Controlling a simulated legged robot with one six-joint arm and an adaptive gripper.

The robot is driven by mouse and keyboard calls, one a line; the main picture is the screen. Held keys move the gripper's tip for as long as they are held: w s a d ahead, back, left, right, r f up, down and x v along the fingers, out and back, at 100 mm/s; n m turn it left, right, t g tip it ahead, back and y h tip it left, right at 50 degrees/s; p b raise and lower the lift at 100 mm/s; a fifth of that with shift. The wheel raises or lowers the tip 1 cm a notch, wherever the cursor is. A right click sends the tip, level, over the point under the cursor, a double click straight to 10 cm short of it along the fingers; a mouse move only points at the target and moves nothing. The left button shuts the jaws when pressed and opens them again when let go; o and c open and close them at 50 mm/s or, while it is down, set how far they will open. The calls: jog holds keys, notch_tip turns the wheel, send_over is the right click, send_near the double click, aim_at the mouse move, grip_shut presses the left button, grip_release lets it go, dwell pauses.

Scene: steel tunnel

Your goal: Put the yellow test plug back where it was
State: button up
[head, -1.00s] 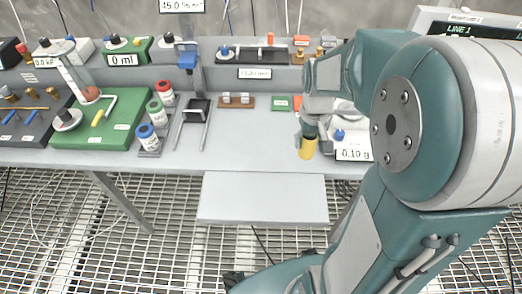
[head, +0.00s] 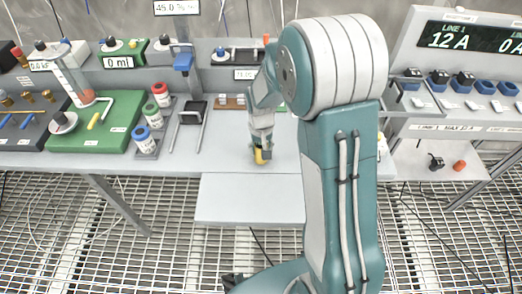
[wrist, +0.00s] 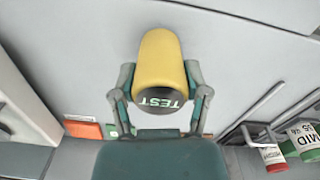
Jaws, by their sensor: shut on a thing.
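The yellow test plug (wrist: 159,62) is a yellow cylinder with a black end marked TEST. My gripper (wrist: 160,98) is shut on it, one finger on each side, in the wrist view.
A green board (head: 97,137) and bottles in a rack (head: 146,146) stand at the left. A black-topped stand (head: 193,106) with two rods is left of my gripper. A LINE 1 panel (head: 460,48) stands at the right. The front shelf (head: 250,200) is bare.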

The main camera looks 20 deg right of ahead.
jog(key=shift+f, duration=0.7)
jog(key=shift+f, duration=0.1)
jog(key=o, duration=1.3)
